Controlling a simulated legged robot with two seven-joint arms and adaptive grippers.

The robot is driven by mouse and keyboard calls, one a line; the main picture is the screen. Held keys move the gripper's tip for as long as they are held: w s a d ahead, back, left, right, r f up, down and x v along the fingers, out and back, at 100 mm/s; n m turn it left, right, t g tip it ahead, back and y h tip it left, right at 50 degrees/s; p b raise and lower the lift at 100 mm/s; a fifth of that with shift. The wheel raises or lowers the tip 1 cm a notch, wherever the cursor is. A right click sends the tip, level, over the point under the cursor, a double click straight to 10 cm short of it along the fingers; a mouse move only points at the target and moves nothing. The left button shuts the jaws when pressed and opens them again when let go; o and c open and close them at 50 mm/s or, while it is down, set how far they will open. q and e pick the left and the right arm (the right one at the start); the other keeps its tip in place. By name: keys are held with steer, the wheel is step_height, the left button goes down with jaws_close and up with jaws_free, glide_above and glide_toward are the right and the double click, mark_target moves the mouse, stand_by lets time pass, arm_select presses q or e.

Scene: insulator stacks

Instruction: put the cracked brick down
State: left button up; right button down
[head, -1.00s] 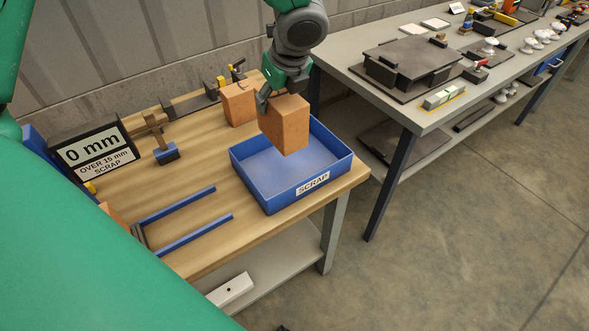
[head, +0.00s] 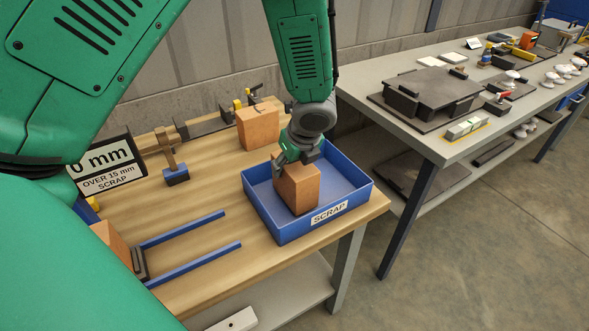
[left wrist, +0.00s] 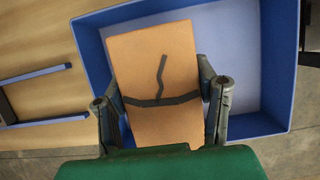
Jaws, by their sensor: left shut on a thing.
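The cracked brick (head: 299,187) is orange-brown and upright, inside the blue scrap tray (head: 352,202) near its left side. In the left wrist view the brick (left wrist: 150,65) shows a dark branching crack on its face. My left gripper (head: 299,158) is shut on the brick, with one finger on each side of it. The tray (left wrist: 91,60) is around the brick in that view. I cannot tell whether the brick's underside touches the tray floor. My right gripper is not in view.
Another brick (head: 258,126) stands on the wooden bench behind the tray. A further brick (head: 112,240) sits at the left by two blue rails (head: 183,229). A sign reading "0 mm" (head: 105,167) stands at left. A grey table (head: 455,147) with several parts is at right.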

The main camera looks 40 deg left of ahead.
arm_select(q)
steer(key=shift+a+f, duration=0.25)
steer(key=shift+f, duration=0.4)
steer(key=shift+a, duration=0.1)
steer(key=shift+c, duration=0.3)
steer(key=o, duration=1.6)
steer(key=shift+d, duration=0.25)
steer(key=shift+o, duration=0.2)
steer(key=shift+d+r, duration=0.2)
steer(key=shift+d, duration=0.4)
steer(key=shift+r, duration=0.2)
steer(key=v, duration=0.2)
steer(key=p+v, duration=0.1)
steer(key=v, duration=0.1)
steer(key=a+v, duration=0.1)
steer(key=v, duration=0.2)
steer(key=shift+r+p, duration=0.25)
steer(key=shift+p, duration=0.05)
steer(key=v, duration=0.3)
steer(key=shift+d+r, duration=0.2)
steer(key=shift+d, duration=0.35)
steer(key=shift+d+r, duration=0.25)
steer(key=shift+a+f, duration=0.15)
steer(key=shift+a, duration=0.4)
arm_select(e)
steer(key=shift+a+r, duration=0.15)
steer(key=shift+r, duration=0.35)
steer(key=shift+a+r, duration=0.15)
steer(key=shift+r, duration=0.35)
